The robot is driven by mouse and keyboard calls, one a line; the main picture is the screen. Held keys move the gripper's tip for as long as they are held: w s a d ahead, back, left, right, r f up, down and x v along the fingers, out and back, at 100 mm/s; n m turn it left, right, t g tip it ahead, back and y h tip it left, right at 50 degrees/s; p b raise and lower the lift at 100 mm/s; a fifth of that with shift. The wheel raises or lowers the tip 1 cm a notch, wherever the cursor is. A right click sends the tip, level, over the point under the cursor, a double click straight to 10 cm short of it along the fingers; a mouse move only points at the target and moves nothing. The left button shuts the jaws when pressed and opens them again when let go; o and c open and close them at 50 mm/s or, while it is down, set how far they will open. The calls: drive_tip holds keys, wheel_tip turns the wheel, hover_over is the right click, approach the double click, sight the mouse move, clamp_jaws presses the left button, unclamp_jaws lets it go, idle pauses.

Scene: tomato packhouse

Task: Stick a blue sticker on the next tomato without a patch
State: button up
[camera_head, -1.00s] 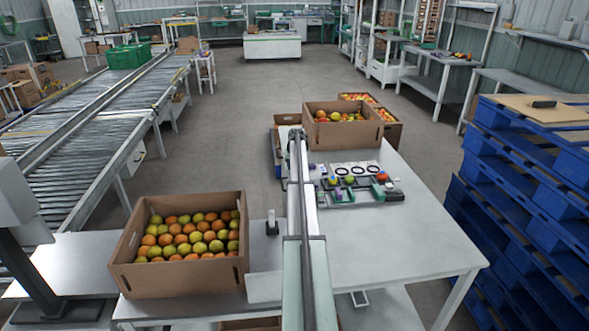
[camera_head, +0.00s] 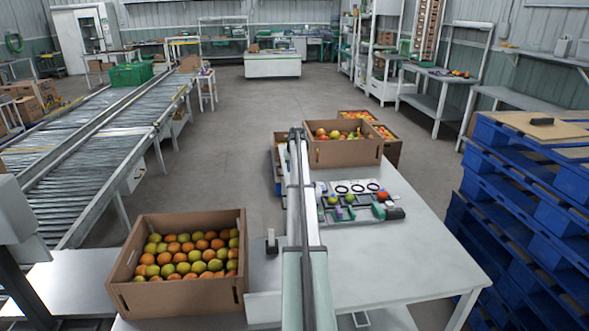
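A small labelling station (camera_head: 362,216) with green and dark parts lies on the white table, right of my arm. A red tomato (camera_head: 383,195), a yellow one (camera_head: 333,199) and a green round one (camera_head: 350,198) sit in a row on it. Behind them is a white strip with three black rings (camera_head: 358,188). Patches on the tomatoes and any blue sticker are too small to make out. My arm runs from the bottom middle up past the station's left side. My gripper is not visible; the arm may hide it.
Another tomato box (camera_head: 345,153) is at the table's back. The table's right half (camera_head: 420,260) is clear. Blue pallets (camera_head: 500,200) are stacked at right; a roller conveyor (camera_head: 75,170) runs at left.

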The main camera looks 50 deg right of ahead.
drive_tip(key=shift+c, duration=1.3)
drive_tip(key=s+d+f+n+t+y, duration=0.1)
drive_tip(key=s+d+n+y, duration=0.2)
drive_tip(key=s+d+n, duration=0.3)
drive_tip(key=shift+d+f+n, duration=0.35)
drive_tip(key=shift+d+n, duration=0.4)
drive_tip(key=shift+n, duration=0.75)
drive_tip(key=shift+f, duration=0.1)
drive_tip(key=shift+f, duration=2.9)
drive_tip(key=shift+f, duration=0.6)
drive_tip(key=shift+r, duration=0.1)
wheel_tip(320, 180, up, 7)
